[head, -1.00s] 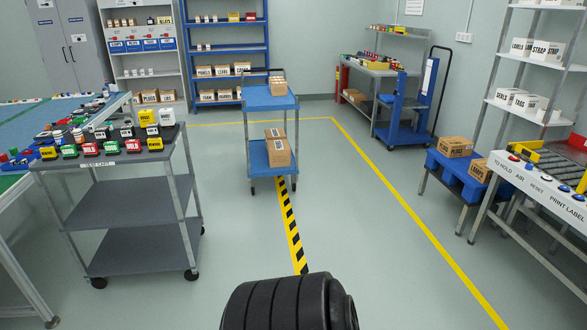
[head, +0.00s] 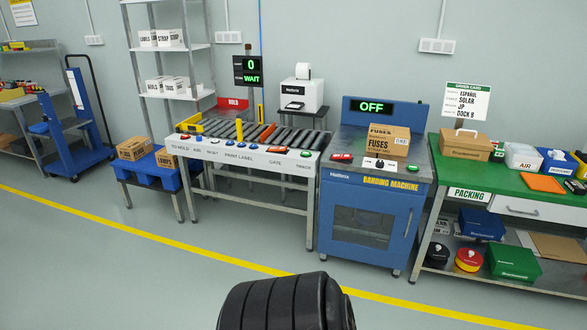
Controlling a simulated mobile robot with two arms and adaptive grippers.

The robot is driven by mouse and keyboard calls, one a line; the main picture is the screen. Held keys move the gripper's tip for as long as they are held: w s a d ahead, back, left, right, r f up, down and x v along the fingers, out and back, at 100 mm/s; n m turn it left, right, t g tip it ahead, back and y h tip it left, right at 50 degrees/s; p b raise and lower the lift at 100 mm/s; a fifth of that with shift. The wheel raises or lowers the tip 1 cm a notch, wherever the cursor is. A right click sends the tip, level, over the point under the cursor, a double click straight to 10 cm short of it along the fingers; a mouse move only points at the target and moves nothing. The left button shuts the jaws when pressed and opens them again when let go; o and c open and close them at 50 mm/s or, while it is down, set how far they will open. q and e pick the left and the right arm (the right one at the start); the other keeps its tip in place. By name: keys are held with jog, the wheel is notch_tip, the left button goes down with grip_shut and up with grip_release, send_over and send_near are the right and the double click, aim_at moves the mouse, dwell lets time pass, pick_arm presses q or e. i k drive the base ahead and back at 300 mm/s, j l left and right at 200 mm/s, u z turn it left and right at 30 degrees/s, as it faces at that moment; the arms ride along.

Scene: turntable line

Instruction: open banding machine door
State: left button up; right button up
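The banding machine (head: 343,188) is a blue cabinet standing between the roller conveyor and the green packing table. Its front door (head: 366,226) has a dark window and looks shut, with a small handle at its upper right side. The display (head: 371,107) above it reads OFF. A FUSES carton (head: 387,142) sits on the machine's top, with a red button, a dark switch and a green button along the front edge. Neither of my grippers is in view. A black ribbed part of my own body fills the bottom middle.
The roller conveyor (head: 252,155) stands left of the machine, with a screen reading 0 and WAIT behind it. The packing table (head: 510,176) stands close on the right. Open floor with a yellow line (head: 250,265) lies in front.

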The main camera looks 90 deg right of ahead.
aim_at(406, 208)
jog(key=z, duration=3.35)
jog(key=i+u, duration=0.1)
jog(key=i, duration=0.65)
